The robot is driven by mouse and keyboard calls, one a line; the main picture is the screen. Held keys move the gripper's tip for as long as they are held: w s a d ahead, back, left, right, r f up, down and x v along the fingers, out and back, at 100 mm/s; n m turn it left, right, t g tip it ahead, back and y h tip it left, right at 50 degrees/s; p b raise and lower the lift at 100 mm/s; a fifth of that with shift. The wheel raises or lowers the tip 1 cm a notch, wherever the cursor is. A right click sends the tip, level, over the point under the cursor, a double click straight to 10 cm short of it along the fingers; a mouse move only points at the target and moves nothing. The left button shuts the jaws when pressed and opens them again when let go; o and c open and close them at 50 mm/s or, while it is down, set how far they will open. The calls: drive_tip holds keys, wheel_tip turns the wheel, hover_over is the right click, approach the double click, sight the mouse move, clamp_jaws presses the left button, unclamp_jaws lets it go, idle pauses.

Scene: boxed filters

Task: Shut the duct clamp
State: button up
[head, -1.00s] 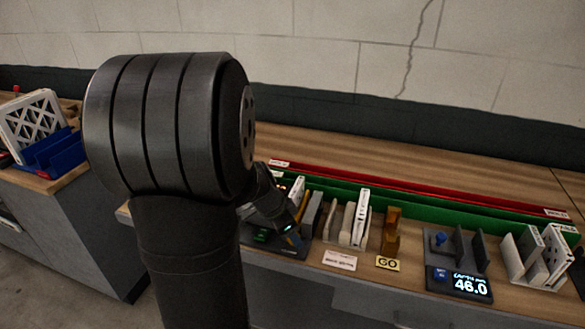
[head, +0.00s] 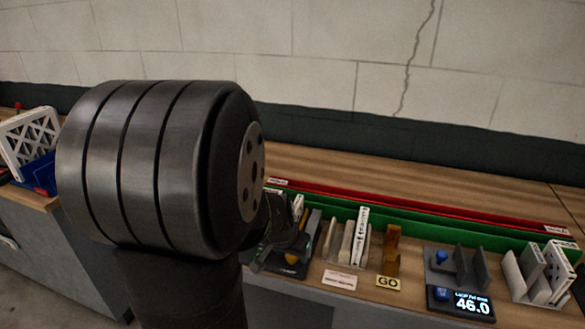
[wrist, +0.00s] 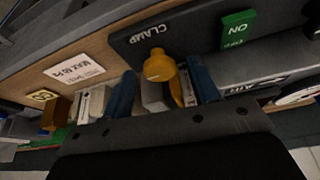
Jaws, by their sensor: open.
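The duct clamp is a dark plate (wrist: 140,40) lettered "CLAMP", with a yellow lever ending in a round knob (wrist: 160,66). In the wrist view my gripper (wrist: 161,88) is open, with one blue-tipped finger on each side of the lever. Whether either finger touches it I cannot tell. In the head view my gripper (head: 278,245) is low at the clamp, and a bit of the yellow lever (head: 292,258) shows beside it. My own arm hides most of the clamp there.
A green ON label (wrist: 237,28) is close to the lever. Green and red rails run behind.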

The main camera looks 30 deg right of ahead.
drive_tip(key=shift+s+d+n+t+y, duration=0.1)
drive_tip(key=shift+n+t+y, duration=0.3)
drive_tip(key=shift+n, duration=1)
drive_tip(key=shift+s+d+n+t+y, duration=0.1)
drive_tip(key=shift+n+t+y, duration=0.3)
drive_tip(key=shift+n, duration=1)
drive_tip(key=v, duration=1.7)
wheel_tip(320, 180, up, 7)
drive_tip(key=m+g+y, duration=0.2)
drive_tip(key=m+g, duration=0.1)
drive_tip(key=m, duration=1.4)
hover_over(293, 259)
drive_tip(key=m, duration=0.1)
drive_tip(key=w+r+m+g, duration=0.1)
drive_tip(key=m, duration=0.1)
drive_tip(key=r+m, duration=0.1)
drive_tip(key=m, duration=0.1)
drive_tip(key=shift+w+d, duration=0.15)
drive_tip(key=shift+d, duration=0.15)
